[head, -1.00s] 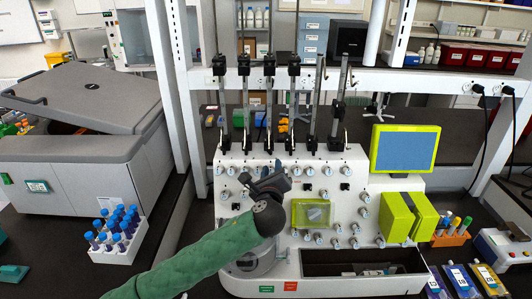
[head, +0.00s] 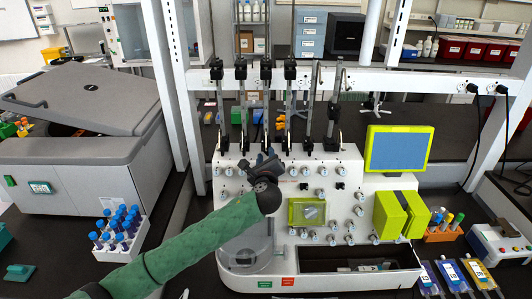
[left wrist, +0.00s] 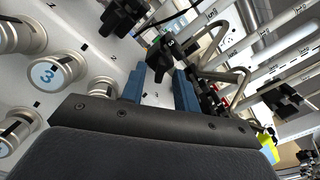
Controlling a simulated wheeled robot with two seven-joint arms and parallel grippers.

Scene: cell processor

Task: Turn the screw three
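The white cell processor panel (head: 345,200) carries rows of silver screw knobs. In the left wrist view, a silver knob with a blue "3" on its face (left wrist: 55,72) is at the left, outside my fingers. My left gripper (head: 265,160) is in front of the panel's upper left part. Its two blue fingers (left wrist: 160,84) are spread apart with panel visible between them. A black fitting (left wrist: 160,55) shows just beyond the gap; I cannot tell whether the fingers touch it. Knob three cannot be picked out in the head view. My right gripper is not in view.
More silver knobs (left wrist: 20,35) surround the numbered one. Black clamps on vertical rods (head: 266,72) rise above the panel. A yellow-framed screen (head: 399,149) and a yellow-green block (head: 392,215) are at the right. A tube rack (head: 119,240) stands at the left.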

